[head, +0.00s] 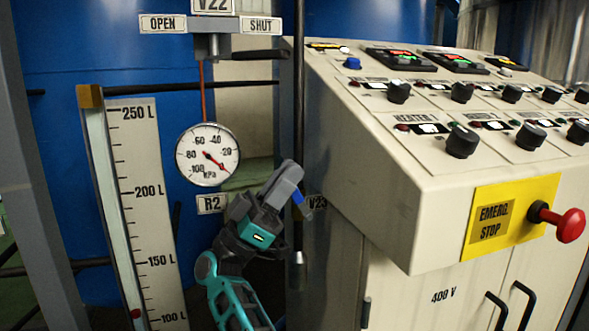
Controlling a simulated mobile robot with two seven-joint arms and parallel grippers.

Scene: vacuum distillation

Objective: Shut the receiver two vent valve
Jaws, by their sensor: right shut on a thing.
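The valve marked V22 (212,44) is at the top, on a bracket with an OPEN plate at left and a SHUT plate at right. Its dark lever (260,55) points right, under the SHUT plate, and its end appears close to a dark upright rod (299,110). Whether they touch is unclear. My right gripper (295,190) appears shut on this rod, which runs out of the top of the picture and ends below in a metal tip. My left gripper is not in view.
A round pressure gauge (208,154) hangs below the valve, before blue tanks (60,50). A level scale (147,200) stands at left. A control cabinet (390,200) with knobs and a red emergency stop button (570,225) fills the right, close to my gripper.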

